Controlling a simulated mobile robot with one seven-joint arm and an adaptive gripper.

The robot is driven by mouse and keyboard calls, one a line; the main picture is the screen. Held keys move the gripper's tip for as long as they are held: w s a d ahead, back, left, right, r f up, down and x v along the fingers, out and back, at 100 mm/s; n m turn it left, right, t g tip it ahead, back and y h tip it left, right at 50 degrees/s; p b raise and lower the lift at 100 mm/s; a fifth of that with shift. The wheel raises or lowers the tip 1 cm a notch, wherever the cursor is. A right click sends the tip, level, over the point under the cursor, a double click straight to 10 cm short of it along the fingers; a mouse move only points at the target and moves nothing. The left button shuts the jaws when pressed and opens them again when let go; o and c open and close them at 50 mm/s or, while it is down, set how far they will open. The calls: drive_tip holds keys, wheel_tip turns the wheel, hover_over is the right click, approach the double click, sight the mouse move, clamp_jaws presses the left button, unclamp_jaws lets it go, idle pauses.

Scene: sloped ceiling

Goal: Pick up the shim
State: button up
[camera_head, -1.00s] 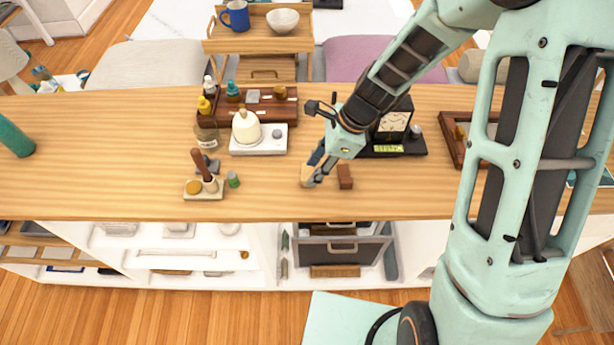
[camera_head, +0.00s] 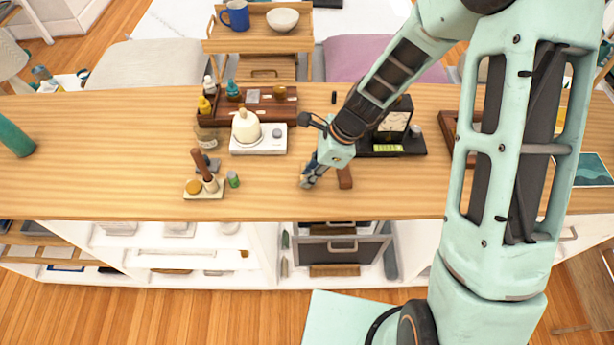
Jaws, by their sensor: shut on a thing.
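My gripper (camera_head: 307,182) is low over the wooden counter, near its front edge, with its fingers pointing down and to the left. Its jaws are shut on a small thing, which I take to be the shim. A pale wooden piece showed at the fingertips earlier; it is now hidden by the fingers or too small to make out.
The wooden counter (camera_head: 110,165) is clear left of centre. A board with a wooden-handled tool (camera_head: 203,170) and a small green cylinder (camera_head: 233,180) stand left of the gripper. A white base with a cream dome (camera_head: 246,127) and a black clock stand (camera_head: 395,142) are behind.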

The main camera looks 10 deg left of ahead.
drive_tip(key=shift+r, duration=0.15)
drive_tip(key=shift+r+p, duration=0.5)
drive_tip(key=shift+p, duration=0.05)
drive_tip(key=r+p, duration=0.2)
drive_tip(key=r, duration=0.1)
drive_tip(key=shift+s+d+r+p, duration=0.1)
drive_tip(key=shift+s+r+p, duration=0.15)
drive_tip(key=shift+s+p, duration=0.15)
drive_tip(key=s+d+r+p, duration=0.1)
drive_tip(key=s+d+r, duration=0.2)
drive_tip(key=s+r, duration=0.5)
drive_tip(key=s, duration=0.5)
drive_tip(key=shift+r, duration=0.1)
drive_tip(key=shift+w, duration=0.15)
